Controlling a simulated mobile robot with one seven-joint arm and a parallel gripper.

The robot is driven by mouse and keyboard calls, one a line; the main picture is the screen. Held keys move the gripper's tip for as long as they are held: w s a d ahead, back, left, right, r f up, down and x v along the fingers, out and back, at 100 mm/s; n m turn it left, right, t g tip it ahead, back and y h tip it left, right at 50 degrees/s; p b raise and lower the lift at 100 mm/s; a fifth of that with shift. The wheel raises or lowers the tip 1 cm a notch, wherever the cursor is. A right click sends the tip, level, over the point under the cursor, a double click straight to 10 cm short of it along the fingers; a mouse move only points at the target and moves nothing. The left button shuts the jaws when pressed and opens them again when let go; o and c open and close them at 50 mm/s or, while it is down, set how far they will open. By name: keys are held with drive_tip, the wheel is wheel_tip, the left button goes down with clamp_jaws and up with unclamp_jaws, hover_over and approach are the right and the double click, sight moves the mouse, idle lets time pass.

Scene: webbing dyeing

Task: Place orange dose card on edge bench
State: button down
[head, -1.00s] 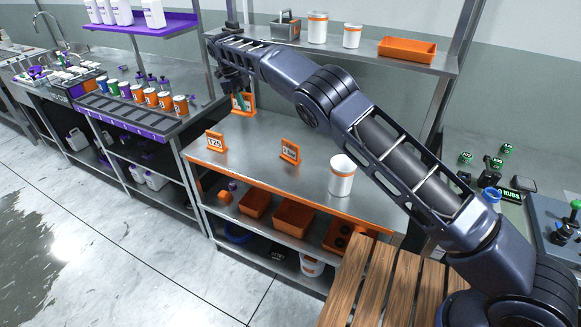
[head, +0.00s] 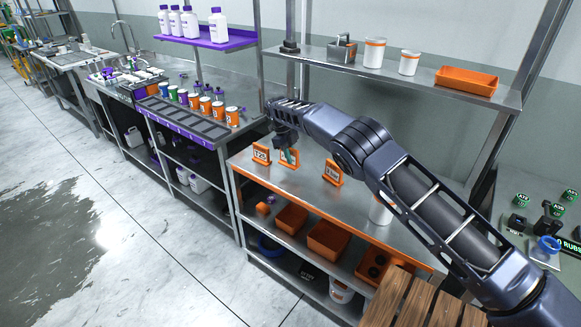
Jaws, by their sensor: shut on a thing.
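An orange dose card (head: 289,159) is between the fingers of my gripper (head: 288,155), which is shut on it. The card stands upright at the edge bench (head: 300,187), in line with two other orange cards. The card marked T25 (head: 262,155) is to its left and another orange card (head: 333,172) is to its right. My gripper points down from above, and its fingers cover part of the held card's face. Whether the card's base touches the bench top is hard to tell.
A white tub (head: 380,211) stands on the bench, partly behind my arm. A shelf (head: 390,72) with tubs and an orange tray (head: 466,80) is above. Orange bins (head: 328,240) sit below. The purple-edged bench (head: 180,124) with several cups is at left.

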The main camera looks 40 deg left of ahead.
sight(290, 166)
drive_tip(key=shift+f, duration=2.5)
drive_tip(key=shift+f, duration=0.15)
drive_tip(key=c, duration=1.5)
unclamp_jaws()
drive_tip(key=shift+o, duration=0.2)
drive_tip(key=v, duration=1.2)
drive_tip(key=shift+w+r, duration=0.1)
drive_tip(key=shift+r, duration=0.15)
